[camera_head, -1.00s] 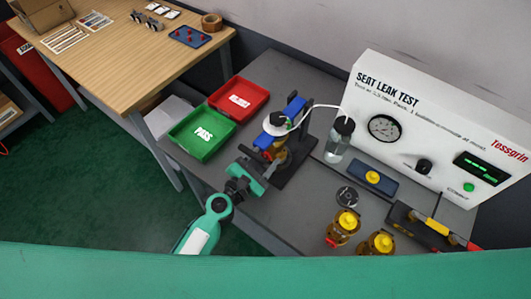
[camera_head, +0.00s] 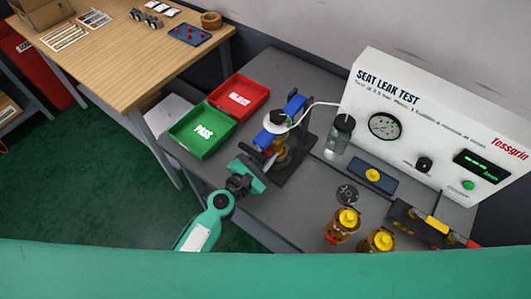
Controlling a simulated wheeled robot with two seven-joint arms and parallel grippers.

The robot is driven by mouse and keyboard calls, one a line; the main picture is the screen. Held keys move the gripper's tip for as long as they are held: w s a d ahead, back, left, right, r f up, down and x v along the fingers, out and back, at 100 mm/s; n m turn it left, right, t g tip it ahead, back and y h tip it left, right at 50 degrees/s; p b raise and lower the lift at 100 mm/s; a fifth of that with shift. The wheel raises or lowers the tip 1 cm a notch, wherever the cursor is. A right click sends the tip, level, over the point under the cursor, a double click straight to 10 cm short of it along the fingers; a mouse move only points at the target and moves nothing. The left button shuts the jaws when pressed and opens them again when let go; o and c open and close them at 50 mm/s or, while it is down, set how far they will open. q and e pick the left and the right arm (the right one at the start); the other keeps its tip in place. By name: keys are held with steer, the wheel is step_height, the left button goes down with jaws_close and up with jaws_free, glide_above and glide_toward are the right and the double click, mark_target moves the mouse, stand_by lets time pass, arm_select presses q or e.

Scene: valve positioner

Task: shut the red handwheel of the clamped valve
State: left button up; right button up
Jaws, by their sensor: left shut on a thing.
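The clamped valve, with a brass-coloured body (camera_head: 283,157), sits in a dark stand with blue clamp parts (camera_head: 294,105) on the grey bench. A white cap and thin white hose are at its top. My left gripper (camera_head: 268,161) is at the valve's near left side, shut on the red handwheel. The handwheel itself is almost wholly hidden by the gripper, so its turn cannot be read. My right gripper is not in view.
A green PASS tray (camera_head: 202,151) and a red tray (camera_head: 261,95) lie left of and behind the stand. A clear bottle (camera_head: 339,138) and the white seat leak tester (camera_head: 425,105) are at the right. Several yellow-topped valves stand nearer, one here (camera_head: 342,226).

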arm_select(q)
steer(key=m, duration=0.3)
steer(key=shift+f, duration=0.1)
steer(key=m, duration=0.2)
steer(key=shift+m+b, duration=0.35)
steer(key=shift+m, duration=0.05)
steer(key=m, duration=0.5)
steer(key=m+p, duration=0.1)
steer(key=m, duration=0.3)
steer(key=m+p, duration=0.1)
steer(key=m, duration=0.2)
steer(key=shift+m, duration=0.4)
steer(key=m, duration=0.3)
steer(key=shift+p, duration=0.35)
steer(key=shift+f+m+p, duration=0.1)
steer(key=shift+m+p, duration=0.2)
steer(key=shift+m, duration=1.5)
